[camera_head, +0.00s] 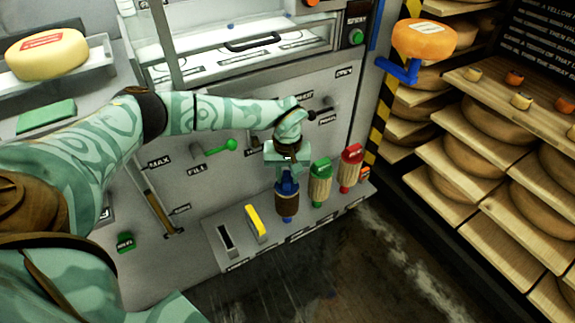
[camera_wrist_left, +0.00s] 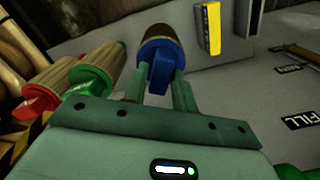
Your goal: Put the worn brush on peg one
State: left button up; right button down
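A brush with a blue top and short dark brown bristles (camera_head: 287,206) stands at the front ledge. My left gripper (camera_head: 287,176) is over it from above. In the left wrist view the blue handle (camera_wrist_left: 160,72) lies between my two fingers (camera_wrist_left: 158,90); whether they press on it I cannot tell. A green-topped brush (camera_head: 320,185) and a red-topped brush (camera_head: 349,170), both with pale bristles, stand to its right. A dark peg-like part (camera_head: 320,110) with small labels sticks out of the panel behind; I cannot read which peg it is. My right gripper is out of view.
A yellow block (camera_head: 256,224) and a dark slot (camera_head: 227,238) are on the ledge (camera_head: 240,258) left of the brushes. A green-knobbed lever (camera_head: 228,145) juts from the panel. Shelves of cheese wheels (camera_head: 490,125) stand at right, near an orange wheel (camera_head: 424,38) on a blue bracket.

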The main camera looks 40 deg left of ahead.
pick_arm(q)
jog(key=shift+o, duration=1.4)
jog(key=shift+r, duration=0.1)
notch_tip(320, 180, up, 16)
jog(key=p, duration=0.6)
jog(key=shift+r, duration=0.15)
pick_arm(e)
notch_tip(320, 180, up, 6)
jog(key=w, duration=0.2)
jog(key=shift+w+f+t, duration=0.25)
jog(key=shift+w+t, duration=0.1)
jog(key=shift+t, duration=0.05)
